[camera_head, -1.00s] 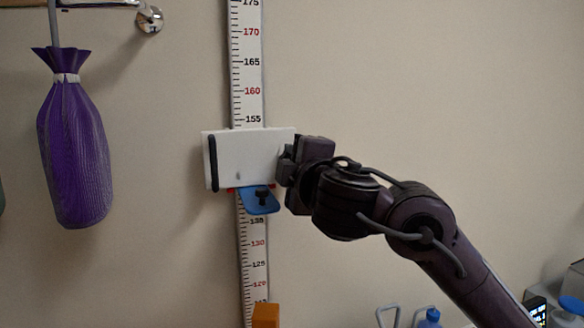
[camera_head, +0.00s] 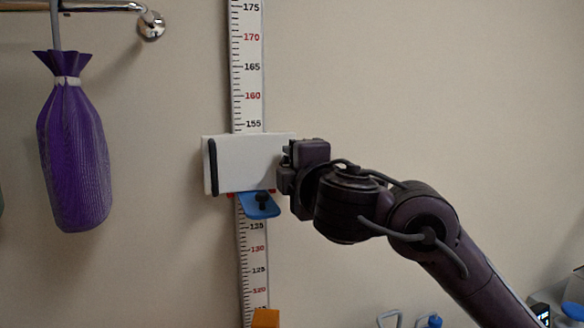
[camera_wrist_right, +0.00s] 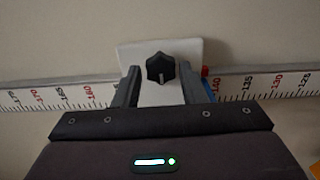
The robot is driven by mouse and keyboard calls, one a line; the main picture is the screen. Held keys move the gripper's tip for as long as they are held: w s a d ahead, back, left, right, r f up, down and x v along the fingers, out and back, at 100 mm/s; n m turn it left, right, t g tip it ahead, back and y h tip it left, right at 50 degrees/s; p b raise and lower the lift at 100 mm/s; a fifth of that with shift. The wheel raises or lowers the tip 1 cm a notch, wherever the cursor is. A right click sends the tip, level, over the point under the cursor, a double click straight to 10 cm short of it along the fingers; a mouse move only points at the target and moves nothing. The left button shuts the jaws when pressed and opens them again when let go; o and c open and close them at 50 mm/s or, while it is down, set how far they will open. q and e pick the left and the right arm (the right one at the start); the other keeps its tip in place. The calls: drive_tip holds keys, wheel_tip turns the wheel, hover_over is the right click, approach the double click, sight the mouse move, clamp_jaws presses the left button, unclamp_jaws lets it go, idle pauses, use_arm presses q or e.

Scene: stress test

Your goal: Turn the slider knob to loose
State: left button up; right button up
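The slider (camera_head: 245,165) is a white block on the upright height ruler, with a blue plate (camera_head: 258,205) below it. Its black knob (camera_wrist_right: 160,68) shows in the right wrist view on the white face, with a pale mark toward the bottom of the picture. My right gripper (camera_head: 285,165) is at the slider's right side. In the right wrist view my right gripper (camera_wrist_right: 159,80) is open, with one finger on each side of the knob and gaps between. In the head view the gripper hides the knob. My left gripper is not in view.
A purple bag (camera_head: 73,155) hangs at the left from a metal rail (camera_head: 100,7). An orange block (camera_head: 265,318) is at the ruler's lower part. Blue-topped items (camera_head: 434,321) show at the bottom right. The wall right of the slider is bare.

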drive_tip(key=shift+o, duration=1.2)
drive_tip(key=v, duration=0.7)
drive_tip(key=shift+s+p, duration=0.35)
drive_tip(key=shift+p, duration=0.1)
drive_tip(key=shift+d, duration=0.1)
